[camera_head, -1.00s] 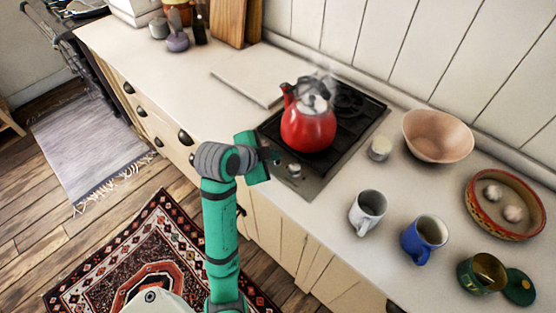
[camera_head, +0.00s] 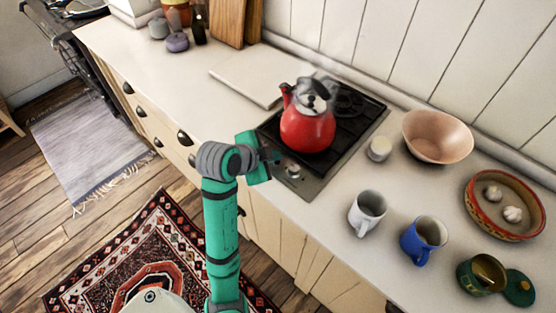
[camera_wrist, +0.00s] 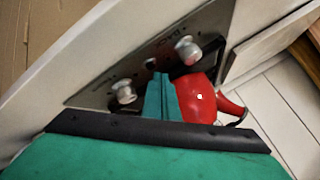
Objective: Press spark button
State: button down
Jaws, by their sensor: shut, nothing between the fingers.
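The spark button appears to be the small dark round button (camera_wrist: 150,64) between two silver knobs on the hob's metal front panel (camera_wrist: 95,95) in the wrist view. My gripper (camera_wrist: 160,78) is shut and empty, with its green fingertips just beside the button. I cannot tell whether they touch it. In the head view my gripper (camera_head: 276,157) is over the hob's front left edge, and the button is hidden or too small to make out. The knobs show in the wrist view, one left (camera_wrist: 123,91) and one right (camera_wrist: 187,49) of my fingers.
A red kettle (camera_head: 308,128) stands on the black hob (camera_head: 352,120), close behind my gripper. A small white lidded pot (camera_head: 379,148), a white mug (camera_head: 367,209) and a blue mug (camera_head: 423,238) stand to the right.

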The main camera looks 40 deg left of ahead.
jog(key=shift+d, duration=0.15)
jog(key=shift+s, duration=0.1)
jog(key=shift+s+a+f, duration=0.1)
jog(key=shift+s+a, duration=0.05)
jog(key=shift+a, duration=0.1)
jog(key=shift+f, duration=0.35)
jog(key=shift+d, duration=0.1)
jog(key=shift+w+r, duration=0.3)
jog(key=shift+r, duration=0.2)
